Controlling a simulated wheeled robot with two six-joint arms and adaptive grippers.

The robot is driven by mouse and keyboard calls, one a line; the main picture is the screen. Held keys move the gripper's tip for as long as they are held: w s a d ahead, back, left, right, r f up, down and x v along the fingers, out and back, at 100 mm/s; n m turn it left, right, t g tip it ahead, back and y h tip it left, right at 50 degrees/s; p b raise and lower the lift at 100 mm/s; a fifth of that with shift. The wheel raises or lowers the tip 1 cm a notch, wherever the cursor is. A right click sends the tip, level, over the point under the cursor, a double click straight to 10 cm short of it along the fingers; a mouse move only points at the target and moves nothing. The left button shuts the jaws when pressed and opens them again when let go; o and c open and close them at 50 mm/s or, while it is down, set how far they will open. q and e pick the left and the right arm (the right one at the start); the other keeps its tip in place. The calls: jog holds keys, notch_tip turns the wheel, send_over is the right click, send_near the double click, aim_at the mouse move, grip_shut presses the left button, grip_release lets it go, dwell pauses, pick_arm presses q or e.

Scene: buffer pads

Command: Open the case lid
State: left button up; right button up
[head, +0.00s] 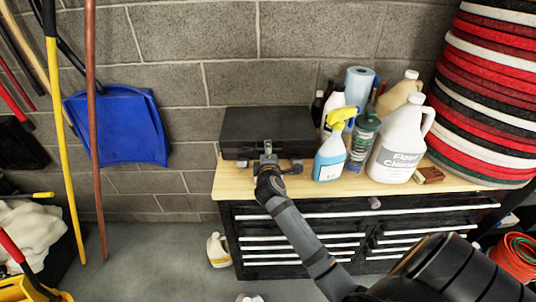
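A dark case (266,130) lies on the light wooden top of the tool cabinet, against the block wall, and its lid looks shut. My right arm comes in from the lower right, and its gripper (267,158) is at the middle of the case's front edge. The gripper overlaps that edge in the picture; I cannot tell whether it touches the case. Its fingers are too small and partly hidden to show whether they are open. Small dark parts show on both sides of the gripper along the case's front. My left gripper is out of view.
A spray bottle (330,155), a green bottle (363,140) and a white jug (400,142) stand close to the right of the case. A blue paper roll (358,88) is behind them. Stacked red, black and white pads (490,90) rise at the right. A blue dustpan (118,125) hangs left.

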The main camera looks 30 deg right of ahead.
grip_shut()
dwell(0.3)
